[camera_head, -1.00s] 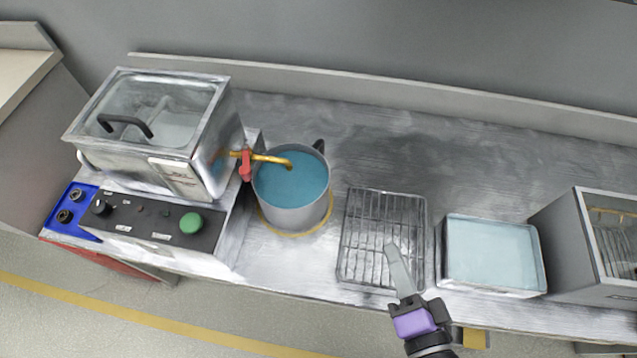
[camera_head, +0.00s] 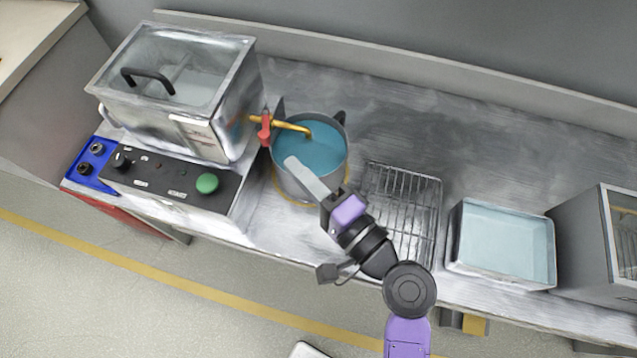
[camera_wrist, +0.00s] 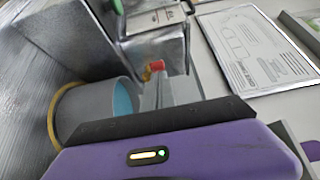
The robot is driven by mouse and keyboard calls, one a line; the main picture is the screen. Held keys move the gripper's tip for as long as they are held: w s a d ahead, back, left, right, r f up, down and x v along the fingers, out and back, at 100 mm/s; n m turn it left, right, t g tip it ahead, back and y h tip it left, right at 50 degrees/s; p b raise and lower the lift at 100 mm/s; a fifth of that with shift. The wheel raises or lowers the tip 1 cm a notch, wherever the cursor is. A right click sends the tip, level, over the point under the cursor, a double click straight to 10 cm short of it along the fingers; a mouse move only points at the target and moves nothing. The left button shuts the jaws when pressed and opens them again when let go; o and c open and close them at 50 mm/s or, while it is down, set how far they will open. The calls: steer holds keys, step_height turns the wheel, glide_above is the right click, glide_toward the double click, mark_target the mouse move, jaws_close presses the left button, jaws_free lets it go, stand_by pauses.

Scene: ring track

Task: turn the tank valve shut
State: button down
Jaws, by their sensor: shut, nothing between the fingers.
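The tank (camera_head: 178,82) stands at the left of the bench with a clear lid and a black handle. A brass spout with a red valve handle (camera_head: 265,129) comes out of its right side, and the handle also shows in the wrist view (camera_wrist: 155,66). The spout reaches over a grey pot (camera_head: 318,160) filled with blue liquid. My gripper (camera_head: 291,163) is shut and empty. Its tip is over the pot's near left rim in the head view, apart from the red handle. In the wrist view the fingers (camera_wrist: 158,85) point toward the valve.
A control panel with a green button (camera_head: 207,183) sits in front of the tank. A wire rack (camera_head: 408,200) and a tray of pale liquid (camera_head: 505,240) lie to the right. A grey box (camera_head: 590,235) stands at the far right. The back of the bench is clear.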

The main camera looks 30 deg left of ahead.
mark_target(267, 141)
steer(key=shift+p+x, duration=0.5)
steer(key=shift+x, duration=2.25)
steer(key=shift+a+t, duration=0.1)
steer(key=shift+t, duration=0.2)
steer(key=shift+s+a+m+t+h+p, duration=0.5)
steer(key=shift+s+a+m+t+p, duration=0.35)
steer(key=shift+s+a, duration=0.5)
steer(key=shift+w+a, duration=0.1)
